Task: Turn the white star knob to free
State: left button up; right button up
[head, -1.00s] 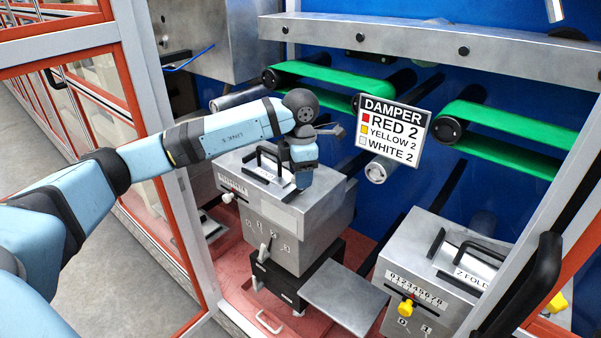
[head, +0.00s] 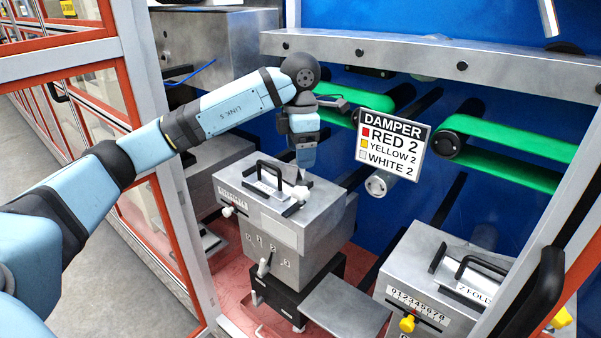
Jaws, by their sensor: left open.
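A grey metal box (head: 300,225) with a black handle (head: 272,172) on top stands on a black bracket. A small white knob (head: 301,192) shows at the right of its top; I take it for the star knob, but its lobes and setting are too small to read. My left gripper (head: 306,163) points down just above this knob, apart from it as far as I can see, and holds nothing visible. Its finger gap is hard to see. Another white knob (head: 228,211) sits by the number scale at the box's left. My right gripper is out of view.
A DAMPER sign (head: 393,146) reads red 2, yellow 2, white 2. A second grey box (head: 420,260) with a yellow knob (head: 407,324) stands at the right. Green belts (head: 510,155) run behind. An orange-framed door (head: 130,70) is at the left, and a grey post borders the right.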

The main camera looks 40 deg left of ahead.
pick_arm(q)
notch_tip(320, 180, up, 4)
jog(key=shift+f, duration=0.1)
dwell(0.7)
